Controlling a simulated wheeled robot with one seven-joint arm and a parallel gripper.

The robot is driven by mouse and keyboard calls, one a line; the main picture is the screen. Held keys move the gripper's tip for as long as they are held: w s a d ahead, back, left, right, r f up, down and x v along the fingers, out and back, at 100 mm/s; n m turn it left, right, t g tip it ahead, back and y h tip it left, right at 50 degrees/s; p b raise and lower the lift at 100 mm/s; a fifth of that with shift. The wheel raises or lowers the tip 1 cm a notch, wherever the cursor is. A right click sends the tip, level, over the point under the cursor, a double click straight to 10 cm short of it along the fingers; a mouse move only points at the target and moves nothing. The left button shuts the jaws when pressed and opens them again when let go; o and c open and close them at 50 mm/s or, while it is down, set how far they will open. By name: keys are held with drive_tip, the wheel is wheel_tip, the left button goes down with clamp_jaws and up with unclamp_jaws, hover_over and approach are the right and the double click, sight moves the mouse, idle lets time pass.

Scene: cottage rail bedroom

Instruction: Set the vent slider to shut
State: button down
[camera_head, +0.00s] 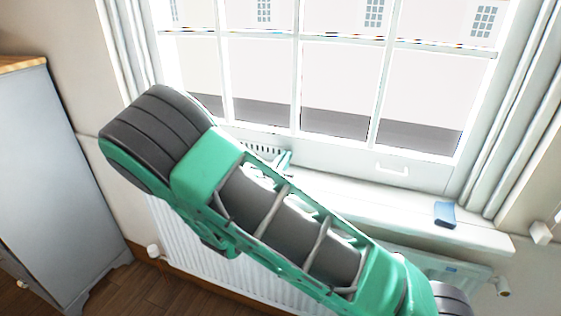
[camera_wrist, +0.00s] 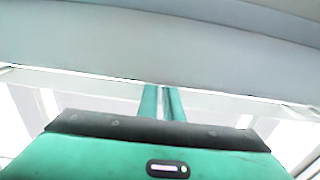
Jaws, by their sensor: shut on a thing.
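The slotted vent (camera_head: 262,149) is on the lower window frame in the head view, left of centre, partly covered by my arm. My gripper (camera_head: 287,158) is at the right end of its visible slots. In the wrist view, the two green fingers (camera_wrist: 163,92) stand close together with a narrow gap, their tips against a pale rail (camera_wrist: 160,55). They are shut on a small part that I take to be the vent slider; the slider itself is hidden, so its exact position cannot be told.
My arm crosses the window and sill. A white window handle (camera_head: 392,170) is right of the vent. A blue object (camera_head: 445,213) lies on the sill (camera_head: 400,207). A radiator (camera_head: 190,245) is below, a grey cabinet (camera_head: 45,170) at left, and curtains (camera_head: 520,110) at right.

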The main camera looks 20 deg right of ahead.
drive_tip(key=c, duration=2)
unclamp_jaws()
drive_tip(key=shift+w+a, duration=0.15)
drive_tip(key=shift+a, duration=0.25)
drive_tip(key=shift+o, duration=0.4)
drive_tip(key=shift+d, duration=0.15)
drive_tip(key=v, duration=1)
drive_tip(key=shift+s+a, duration=0.2)
drive_tip(key=shift+s, duration=0.1)
drive_tip(key=shift+f, duration=0.1)
